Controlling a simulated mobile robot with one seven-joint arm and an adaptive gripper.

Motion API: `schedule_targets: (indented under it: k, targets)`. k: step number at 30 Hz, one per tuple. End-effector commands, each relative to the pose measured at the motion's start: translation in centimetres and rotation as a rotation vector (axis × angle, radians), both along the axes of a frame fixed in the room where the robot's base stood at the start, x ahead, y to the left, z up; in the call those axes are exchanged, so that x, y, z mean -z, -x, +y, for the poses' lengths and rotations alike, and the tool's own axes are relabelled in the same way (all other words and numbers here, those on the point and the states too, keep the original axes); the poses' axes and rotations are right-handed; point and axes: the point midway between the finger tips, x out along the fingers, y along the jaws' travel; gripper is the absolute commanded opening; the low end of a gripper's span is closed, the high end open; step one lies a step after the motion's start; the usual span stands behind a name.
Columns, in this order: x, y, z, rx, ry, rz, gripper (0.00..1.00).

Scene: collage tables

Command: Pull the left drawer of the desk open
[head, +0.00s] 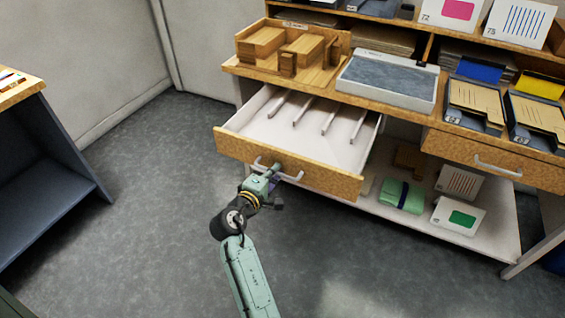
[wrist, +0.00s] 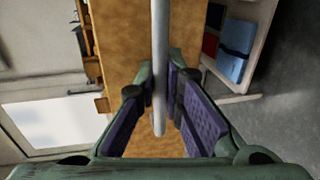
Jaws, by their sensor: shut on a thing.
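The left drawer (head: 290,163) of the desk (head: 400,118) stands well open in the head view, its white inside and thin dividers showing. Its wooden front also shows in the wrist view (wrist: 122,40). My gripper (head: 272,178) is at the drawer's pale bar handle (head: 291,178), in front of the drawer front. In the wrist view the handle (wrist: 159,70) runs between the two purple-padded fingers of my gripper (wrist: 165,105), which are shut on it. Part of the handle is hidden behind my gripper in the head view.
A closed right drawer (head: 515,160) with its own handle is at the right. A lower shelf (head: 450,222) holds a green folded bundle (head: 402,196) and cards. A dark side table (head: 45,160) stands at the left. The floor between is clear.

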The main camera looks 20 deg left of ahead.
Motion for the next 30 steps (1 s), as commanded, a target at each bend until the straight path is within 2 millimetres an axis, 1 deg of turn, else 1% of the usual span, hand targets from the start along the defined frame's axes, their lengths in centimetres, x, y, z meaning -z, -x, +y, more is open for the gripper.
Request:
schedule_targets:
  k: [1, 6, 9, 12, 18, 29, 30]
  targets:
    - [-0.1, 1.5, 0.1, -0.003, 0.000, 0.002, 0.00]
    - [-0.1, 5.3, 0.2, -0.003, 0.000, 0.001, 0.00]
    - [-0.1, 7.0, 0.3, -0.002, 0.000, 0.001, 0.00]
    - [-0.1, 8.3, 0.3, -0.002, 0.001, 0.000, 0.00]
    - [-0.1, 9.5, 0.3, -0.001, -0.001, -0.002, 0.00]
    - [0.0, 9.8, 0.4, -0.001, 0.001, 0.002, 0.00]
    - [0.0, 9.8, 0.4, -0.001, 0.001, 0.002, 0.11]
